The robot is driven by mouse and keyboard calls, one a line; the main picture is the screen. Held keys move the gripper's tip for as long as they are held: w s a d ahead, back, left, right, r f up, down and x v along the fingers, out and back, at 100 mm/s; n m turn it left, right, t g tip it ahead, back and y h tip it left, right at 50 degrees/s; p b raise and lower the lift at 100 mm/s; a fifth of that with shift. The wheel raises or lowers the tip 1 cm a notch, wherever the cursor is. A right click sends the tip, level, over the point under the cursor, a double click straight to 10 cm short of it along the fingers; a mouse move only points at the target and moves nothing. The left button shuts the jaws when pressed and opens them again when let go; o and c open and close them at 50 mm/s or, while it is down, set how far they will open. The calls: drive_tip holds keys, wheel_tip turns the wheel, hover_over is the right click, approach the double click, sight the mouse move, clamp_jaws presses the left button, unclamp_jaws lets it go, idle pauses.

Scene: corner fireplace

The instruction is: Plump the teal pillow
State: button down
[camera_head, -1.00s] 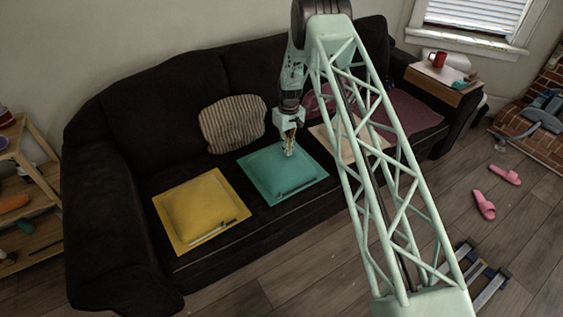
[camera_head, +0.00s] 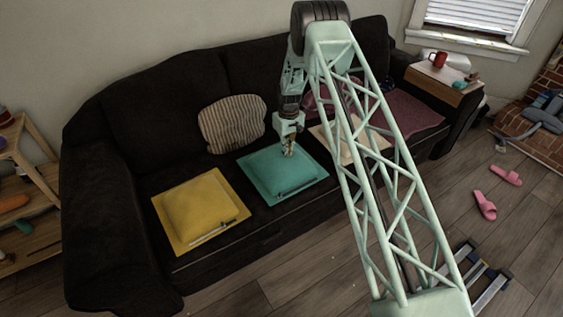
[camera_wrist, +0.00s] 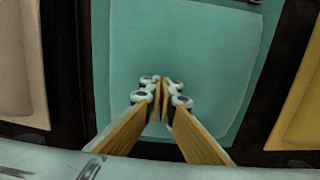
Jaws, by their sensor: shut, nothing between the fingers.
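The teal pillow (camera_head: 272,172) lies flat on the middle of the dark sofa seat, square with a raised centre and a flat border. A dark pen-like stick lies along its front edge. It also fills the middle of the wrist view (camera_wrist: 190,55). My gripper (camera_head: 288,152) points down over the pillow's back right part. In the wrist view my gripper (camera_wrist: 163,100) has its wood-coloured fingers closed together with nothing between them. The tips are at or very near the pillow's surface; I cannot tell whether they touch.
A yellow pillow (camera_head: 200,208) lies to the left, a cream pillow (camera_head: 350,143) to the right. A striped cushion (camera_head: 232,124) leans on the sofa back (camera_head: 150,100). A red mug (camera_head: 438,59) stands on the right armrest tray. Pink slippers (camera_head: 484,205) lie on the floor.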

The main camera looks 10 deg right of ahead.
drive_tip(key=shift+r, duration=0.15)
drive_tip(key=shift+r+p, duration=0.45)
drive_tip(key=shift+r, duration=0.95)
